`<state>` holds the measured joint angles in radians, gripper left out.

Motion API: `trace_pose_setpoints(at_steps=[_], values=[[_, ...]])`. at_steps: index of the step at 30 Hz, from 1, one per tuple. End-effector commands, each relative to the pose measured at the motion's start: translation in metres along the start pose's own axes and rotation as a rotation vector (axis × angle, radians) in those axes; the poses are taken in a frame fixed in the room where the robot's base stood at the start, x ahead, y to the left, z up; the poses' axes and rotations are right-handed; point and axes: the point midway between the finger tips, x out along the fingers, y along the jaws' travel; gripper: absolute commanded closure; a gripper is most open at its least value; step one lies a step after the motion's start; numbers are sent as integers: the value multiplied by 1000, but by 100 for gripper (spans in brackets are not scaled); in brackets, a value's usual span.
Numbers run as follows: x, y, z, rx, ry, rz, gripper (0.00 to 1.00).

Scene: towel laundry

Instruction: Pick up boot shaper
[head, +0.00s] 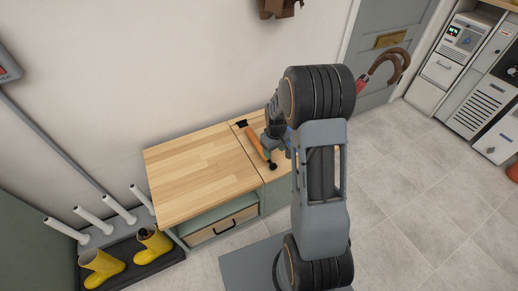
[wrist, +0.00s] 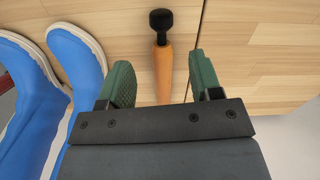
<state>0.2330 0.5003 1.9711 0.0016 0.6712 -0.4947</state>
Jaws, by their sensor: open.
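The boot shaper, as I take it, is an orange rod with black ends (head: 257,145) lying on the wooden bench top near its right part. In the wrist view the orange shaft with its round black knob (wrist: 162,22) runs upright in the picture. My gripper (wrist: 161,76) is open, its two green fingers spread on either side of the shaft, with gaps on both sides. The shaft's lower end is hidden behind the gripper body. In the head view my arm hides most of the gripper.
The left part of the bench top (head: 195,170) is clear. Yellow boots (head: 100,263) and a rack with white posts (head: 118,211) are at the lower left. The wall is behind the bench.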

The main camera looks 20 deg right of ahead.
Motion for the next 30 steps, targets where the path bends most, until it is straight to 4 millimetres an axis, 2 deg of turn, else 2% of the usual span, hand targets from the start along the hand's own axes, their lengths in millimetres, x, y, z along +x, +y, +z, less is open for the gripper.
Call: trace_pose_setpoints(at_steps=[1,6,17,26,30], values=[[13,0,0,0,-3,-1,41],[34,0,0,1,-1,0,41],[51,-1,0,1,0,0,41],[91,-3,1,1,-2,-1,41],[96,-2,0,1,1,1,41]])
